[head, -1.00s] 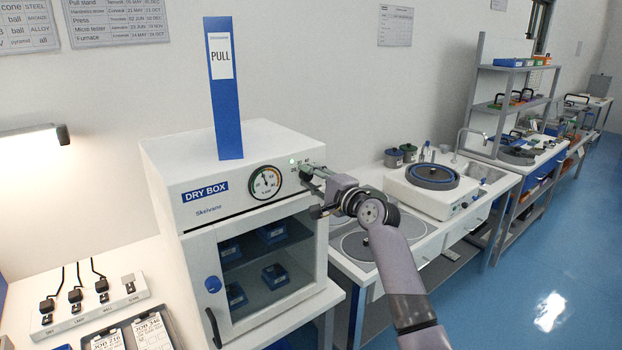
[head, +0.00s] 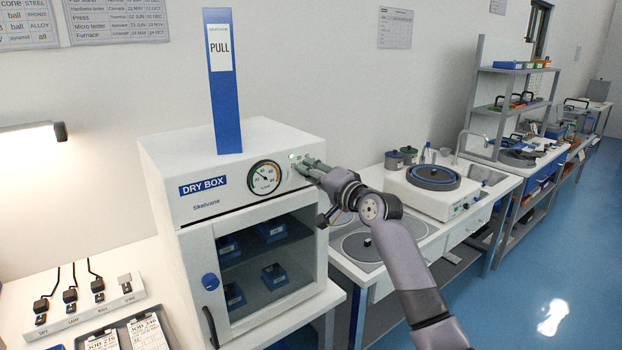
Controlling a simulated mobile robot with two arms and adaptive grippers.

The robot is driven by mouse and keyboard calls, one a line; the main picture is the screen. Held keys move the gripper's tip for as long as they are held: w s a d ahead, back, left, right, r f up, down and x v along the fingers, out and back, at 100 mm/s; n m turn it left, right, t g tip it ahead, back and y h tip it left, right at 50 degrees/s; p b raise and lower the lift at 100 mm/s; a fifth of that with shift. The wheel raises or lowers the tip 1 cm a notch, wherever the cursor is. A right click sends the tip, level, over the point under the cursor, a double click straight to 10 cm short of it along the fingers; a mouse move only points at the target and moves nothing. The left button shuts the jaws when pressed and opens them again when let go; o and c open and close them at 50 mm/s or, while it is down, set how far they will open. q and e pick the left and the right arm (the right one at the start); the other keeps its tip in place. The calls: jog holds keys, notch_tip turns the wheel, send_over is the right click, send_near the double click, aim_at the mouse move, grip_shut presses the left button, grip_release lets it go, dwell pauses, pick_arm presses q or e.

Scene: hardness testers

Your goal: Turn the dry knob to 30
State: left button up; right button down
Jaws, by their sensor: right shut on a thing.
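The white dry box (head: 240,135) stands on the bench with a blue "DRY BOX" label (head: 203,186) and a round dial gauge (head: 265,177) on its front panel. My right gripper (head: 302,167) is at the right end of that panel. It is shut on the dry knob, which its fingers hide almost wholly. The scale marks around the knob are mostly covered, so I cannot read the setting. A small green light shows just above the fingers. My left gripper is not in view.
The glass door (head: 265,265) of the box is closed, with blue boxes inside and a dark handle. A blue "PULL" sign (head: 223,80) stands on top. A polishing machine (head: 433,190) and a sink are to the right. Blue floor (head: 550,260) is clear.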

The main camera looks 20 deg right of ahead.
jog(key=shift+n, duration=0.7)
jog(key=c, duration=1.3)
grip_release()
jog(key=v, duration=1.2)
